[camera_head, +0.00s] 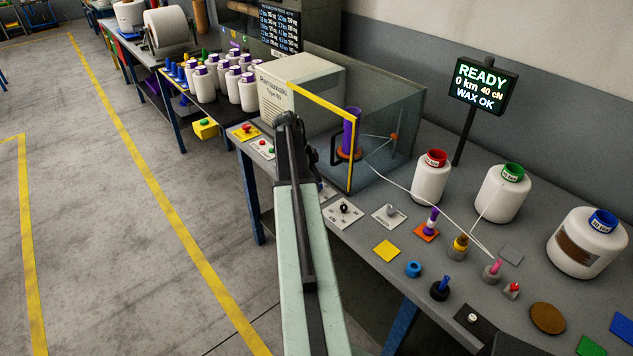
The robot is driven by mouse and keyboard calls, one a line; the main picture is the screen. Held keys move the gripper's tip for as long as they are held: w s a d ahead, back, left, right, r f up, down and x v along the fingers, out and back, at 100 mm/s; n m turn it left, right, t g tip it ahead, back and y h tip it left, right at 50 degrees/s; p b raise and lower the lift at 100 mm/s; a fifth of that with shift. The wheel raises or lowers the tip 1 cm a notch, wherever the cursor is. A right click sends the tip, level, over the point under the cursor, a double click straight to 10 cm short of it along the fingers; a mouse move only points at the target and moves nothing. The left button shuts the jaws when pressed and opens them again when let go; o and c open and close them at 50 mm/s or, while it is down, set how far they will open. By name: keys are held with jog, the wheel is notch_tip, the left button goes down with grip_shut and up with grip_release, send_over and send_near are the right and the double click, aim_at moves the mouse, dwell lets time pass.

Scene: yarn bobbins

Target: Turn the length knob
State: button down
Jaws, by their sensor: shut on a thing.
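My arm reaches up from the bottom middle to a dark joint beside the winder's cabinet (300,80). My gripper's fingers cannot be made out; the arm hides what lies behind it. Right of the arm, a dark knob sits on a white plate (332,220) with markings too small to read. A grey knob sits on a second white plate (380,222). Part of another plate shows at the arm's edge. I cannot tell which knob is for length. The screen (483,87) reads "READY, 0 km, 40 cN, WAX OK".
A glass enclosure (400,110) with a yellow-edged frame holds a purple bobbin. Large cones with red (430,180), green (501,195) and blue (585,245) tops stand at right. Small parts crowd the bench front. The floor at left is clear.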

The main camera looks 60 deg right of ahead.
jog(key=n, duration=0.1)
jog(key=n+h, duration=0.1)
jog(key=n, duration=0.2)
jog(key=shift+s+a+t, duration=0.15)
jog(key=shift+a+t, duration=0.1)
jog(key=shift+t, duration=0.15)
jog(key=n+t, duration=0.1)
jog(key=n, duration=0.1)
jog(key=n+t+h, duration=0.1)
jog(key=n, duration=0.2)
jog(key=shift+s+a, duration=0.1)
jog(key=shift+s, duration=0.1)
jog(key=n+t, duration=0.1)
jog(key=n, duration=0.4)
jog(key=shift+s+t, duration=0.15)
jog(key=shift+t, duration=0.25)
jog(key=shift+s+n+t, duration=0.1)
jog(key=shift+n+t, duration=0.5)
jog(key=shift+n, duration=1.3)
jog(key=c, duration=1.1)
grip_release()
jog(key=shift+o, duration=0.2)
